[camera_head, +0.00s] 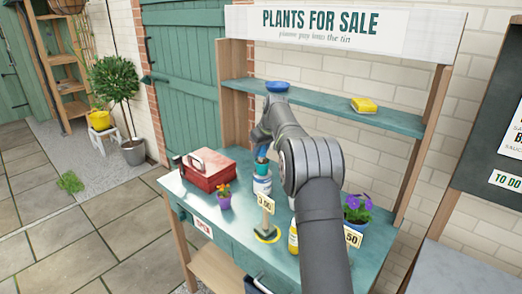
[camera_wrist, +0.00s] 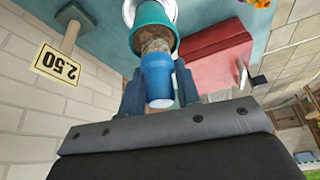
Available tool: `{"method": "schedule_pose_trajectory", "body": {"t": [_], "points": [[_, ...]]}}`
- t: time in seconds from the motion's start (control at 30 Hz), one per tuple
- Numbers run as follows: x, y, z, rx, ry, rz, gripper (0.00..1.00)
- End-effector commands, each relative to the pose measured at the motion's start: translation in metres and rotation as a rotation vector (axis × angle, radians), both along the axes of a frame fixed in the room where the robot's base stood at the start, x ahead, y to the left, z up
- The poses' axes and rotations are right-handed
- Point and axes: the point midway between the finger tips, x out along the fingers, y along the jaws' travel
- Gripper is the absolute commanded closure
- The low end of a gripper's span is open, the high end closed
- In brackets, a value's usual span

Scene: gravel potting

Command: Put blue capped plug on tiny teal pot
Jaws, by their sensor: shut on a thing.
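The tiny teal pot (camera_head: 262,168) stands on top of a white and blue tin on the teal table. It also shows in the wrist view (camera_wrist: 153,14), where the picture is upside down. My gripper (camera_wrist: 160,90) is shut on the blue capped plug (camera_wrist: 158,78), with a finger on each side of its blue cap. The plug's brownish body points to the pot's mouth and overlaps its rim in the wrist view. I cannot tell how deep it sits or whether it touches. In the head view my gripper (camera_head: 262,142) is just above the pot, and the plug is hard to make out.
A red toolbox (camera_head: 208,169) stands left of the pot. A small purple pot with an orange flower (camera_head: 224,197) is in front. A price sign (camera_head: 266,203) stands near. Purple flowers (camera_head: 356,208) are at the right. A shelf above holds a blue bowl (camera_head: 277,87) and yellow sponge (camera_head: 364,105).

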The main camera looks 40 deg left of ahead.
Motion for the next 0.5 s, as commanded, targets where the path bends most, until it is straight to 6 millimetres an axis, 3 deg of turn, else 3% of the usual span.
{"method": "schedule_pose_trajectory", "body": {"t": [0.07, 0.1, 0.2, 0.5], "points": [[0.0000, -0.0001, -0.0027, -0.001, 0.000, 0.000, 0.91], [0.0001, 0.0000, -0.0024, 0.000, 0.000, 0.000, 0.64], [0.0001, 0.0000, -0.0024, 0.000, 0.000, 0.000, 0.48], [0.0001, 0.0000, -0.0003, 0.000, 0.000, 0.000, 0.48]]}}
